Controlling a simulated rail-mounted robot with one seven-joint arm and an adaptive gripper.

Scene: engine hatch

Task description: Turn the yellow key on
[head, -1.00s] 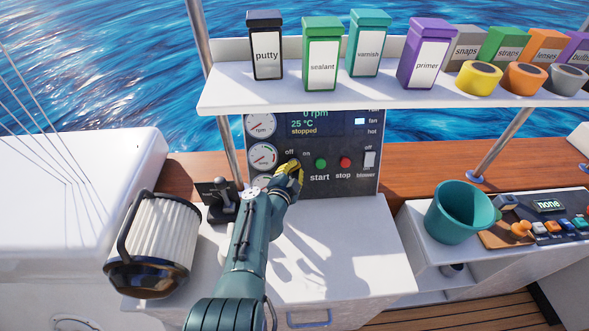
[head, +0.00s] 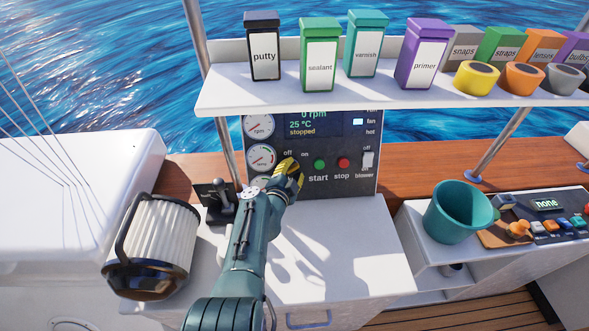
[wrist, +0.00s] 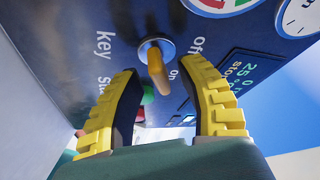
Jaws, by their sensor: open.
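The yellow key (wrist: 156,70) sits in a round silver lock on the dark engine panel (head: 345,185). In the wrist view its stem sticks out toward my gripper (wrist: 160,70), with the "off" and "on" labels to its right. My gripper is open, with a yellow ribbed finger on each side of the key. I see gaps between the fingers and the key, and it is not held. In the head view my gripper (head: 288,172) is at the panel, left of the start button, and hides the key. I cannot tell exactly which label the key points to.
A green start button (head: 319,165), a red stop button (head: 343,164) and a blower switch (head: 367,160) are right of my gripper. A throttle lever (head: 222,200) stands close left. A shelf (head: 300,100) with bottles overhangs the panel. The white counter below (head: 350,250) is clear.

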